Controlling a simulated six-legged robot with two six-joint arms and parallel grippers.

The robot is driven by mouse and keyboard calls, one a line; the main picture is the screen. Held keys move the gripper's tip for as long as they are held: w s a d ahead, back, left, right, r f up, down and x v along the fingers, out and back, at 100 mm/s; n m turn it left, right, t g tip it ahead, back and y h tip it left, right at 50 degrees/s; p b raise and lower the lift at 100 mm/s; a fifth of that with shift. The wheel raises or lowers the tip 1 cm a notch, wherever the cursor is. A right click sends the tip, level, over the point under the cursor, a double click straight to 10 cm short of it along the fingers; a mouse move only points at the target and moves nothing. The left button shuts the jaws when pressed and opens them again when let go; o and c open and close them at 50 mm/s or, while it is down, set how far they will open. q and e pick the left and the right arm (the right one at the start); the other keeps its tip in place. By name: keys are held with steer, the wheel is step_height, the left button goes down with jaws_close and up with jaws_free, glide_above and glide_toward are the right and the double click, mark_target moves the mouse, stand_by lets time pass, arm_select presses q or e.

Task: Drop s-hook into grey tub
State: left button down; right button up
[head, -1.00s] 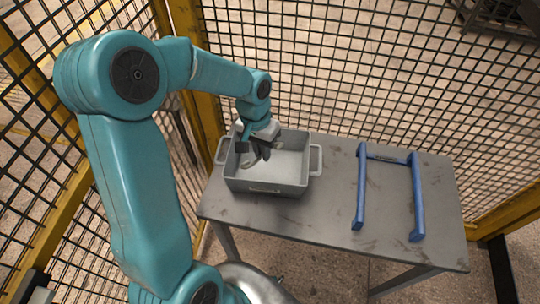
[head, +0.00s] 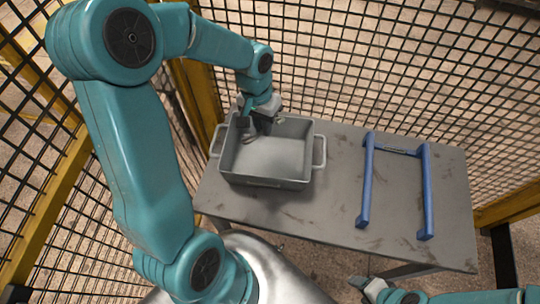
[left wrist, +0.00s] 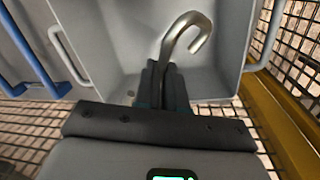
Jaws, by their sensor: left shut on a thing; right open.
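The grey tub (head: 265,182) stands on the left part of the table, open at the top, with a handle at each end. My left gripper (head: 258,128) is over the back left of the tub and shut on the s-hook. In the left wrist view, the metal s-hook (left wrist: 172,38) sticks out from between the fingers (left wrist: 163,72), its curved end over the tub's inside (left wrist: 118,50). Its other end is hidden by the gripper. My right gripper (head: 369,289) is low at the bottom edge of the head view, open, away from the tub.
A blue frame with two long bars (head: 367,185) lies on the right of the grey table (head: 330,205). Black wire mesh fencing (head: 400,60) with yellow posts (head: 198,90) closes in the back and sides. Bare table lies between tub and blue frame.

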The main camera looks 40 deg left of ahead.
arm_select(q)
step_height(320, 180, down, 4)
steer(key=shift+s+r+b, duration=0.1)
steer(key=shift+r+b, duration=0.05)
steer(key=shift+b, duration=0.9)
steer(key=c, duration=1.1)
jaws_free()
steer(key=shift+s+r, duration=0.1)
steer(key=shift+s, duration=0.05)
steer(key=shift+c, duration=0.2)
step_height(320, 180, up, 16)
steer(key=a+p, duration=0.1)
steer(key=shift+a, duration=0.4)
